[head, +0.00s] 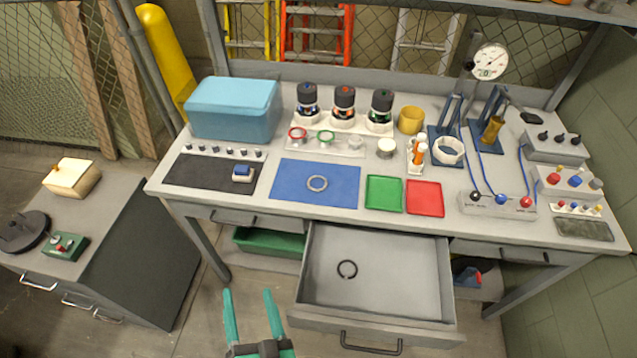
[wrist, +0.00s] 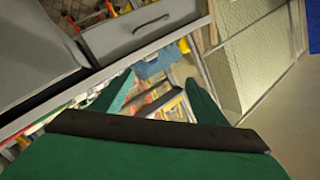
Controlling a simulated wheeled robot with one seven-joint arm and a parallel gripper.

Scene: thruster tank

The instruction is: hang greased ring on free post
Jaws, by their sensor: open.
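I cannot tell by sight which ring is greased. A low clear stand (head: 340,149) behind the blue mat carries a red ring (head: 298,134) and a green ring (head: 326,137); its right end shows no coloured ring. No free post can be made out clearly. My gripper (head: 249,296) is open and empty, left of the drawer and in front of the bench. Its teal fingers also show in the wrist view (wrist: 163,88), apart with nothing between them.
The open drawer juts out from the bench front. A green tray (head: 384,194) and a red tray (head: 424,198) lie right of the blue mat. A blue box (head: 233,108) stands at back left. A low cabinet (head: 120,255) stands at left.

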